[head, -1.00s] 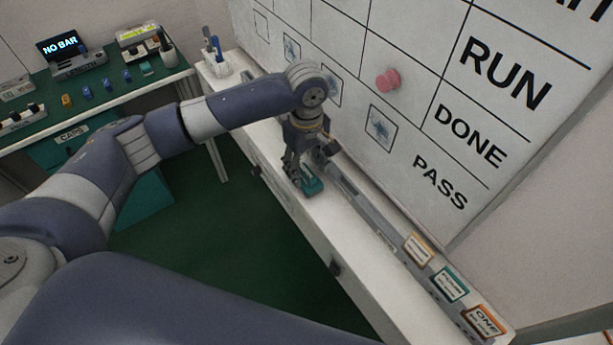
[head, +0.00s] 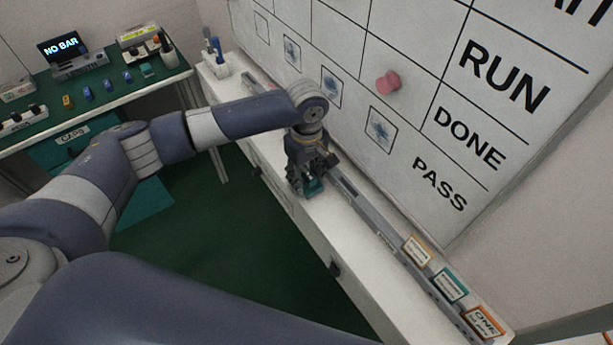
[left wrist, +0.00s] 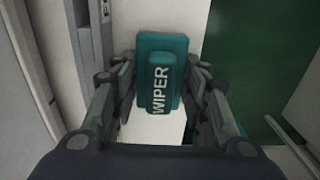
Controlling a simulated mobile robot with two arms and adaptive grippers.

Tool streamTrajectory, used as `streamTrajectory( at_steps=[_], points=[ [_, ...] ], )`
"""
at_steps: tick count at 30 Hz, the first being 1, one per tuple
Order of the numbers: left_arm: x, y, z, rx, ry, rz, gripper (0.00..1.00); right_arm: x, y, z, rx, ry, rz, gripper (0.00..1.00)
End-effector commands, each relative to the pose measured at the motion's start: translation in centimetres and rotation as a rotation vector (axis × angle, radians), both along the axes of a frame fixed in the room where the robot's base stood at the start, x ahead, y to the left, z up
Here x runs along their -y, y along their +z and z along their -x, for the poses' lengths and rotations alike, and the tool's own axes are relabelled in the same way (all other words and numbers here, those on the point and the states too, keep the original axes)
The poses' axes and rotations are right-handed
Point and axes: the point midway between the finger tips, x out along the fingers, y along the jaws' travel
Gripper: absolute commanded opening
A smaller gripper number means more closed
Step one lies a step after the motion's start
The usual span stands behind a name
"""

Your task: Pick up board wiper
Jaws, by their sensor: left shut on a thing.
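The board wiper (head: 313,187) is a teal block on the white ledge below the whiteboard. It also shows in the left wrist view (left wrist: 160,80), with a raised grip lettered "WIPER". My left gripper (head: 308,180) points down over it, and its fingers are shut on the wiper from both sides. In the head view the gripper hides most of the wiper. I cannot tell whether the wiper touches the ledge or is slightly above it. My right gripper is not in view.
The whiteboard (head: 420,110) rises behind the ledge, with a pink magnet (head: 388,81) on it. A grey rail (head: 370,213) with several small cards runs along its foot. A pen holder (head: 216,66) stands at the ledge's far end. A green-topped table (head: 110,83) is at the left.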

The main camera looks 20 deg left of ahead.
Motion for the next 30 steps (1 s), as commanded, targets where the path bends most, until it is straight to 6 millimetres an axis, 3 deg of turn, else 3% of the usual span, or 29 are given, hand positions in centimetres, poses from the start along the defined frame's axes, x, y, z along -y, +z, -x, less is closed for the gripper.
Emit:
streamTrajectory(
  at_steps=[5,11,24,30],
  points=[
    [0.1,0.8,-0.1,0.003,0.0,0.002,0.17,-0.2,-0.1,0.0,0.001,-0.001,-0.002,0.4],
    [0.1,3.7,-0.1,0.003,0.001,0.004,0.17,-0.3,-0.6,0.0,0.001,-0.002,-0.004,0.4],
    [2.9,4.4,9.8,0.0,-0.005,0.004,0.17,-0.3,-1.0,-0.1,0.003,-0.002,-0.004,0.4],
    [3.9,4.8,13.3,0.0,-0.002,0.004,0.17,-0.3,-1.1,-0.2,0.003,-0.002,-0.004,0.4]
  ],
)
